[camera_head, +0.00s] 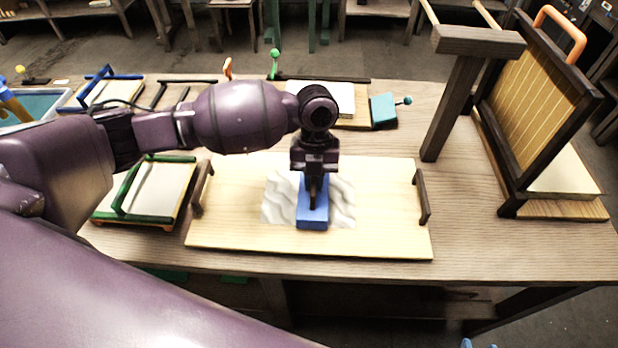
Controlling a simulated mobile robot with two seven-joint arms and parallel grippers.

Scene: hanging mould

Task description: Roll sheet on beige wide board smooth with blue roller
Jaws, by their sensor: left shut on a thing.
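The beige wide board (390,235) lies on the table in front of me, with a dark handle at each end. A white, wrinkled sheet (343,205) lies on the middle of the board. The blue roller (312,218) is over the middle of the sheet; I cannot tell whether it presses on it. My left gripper (313,190) points down from above and is shut on the blue roller. The roller and gripper hide the middle strip of the sheet. My right gripper is not in view.
A green-framed mould (150,190) stands left of the board. A tilted framed screen with an orange handle (540,90) and a wooden post (455,105) stand at right. Behind the board are a white stack (335,95) and a teal block (383,110). Bare table lies right of the board.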

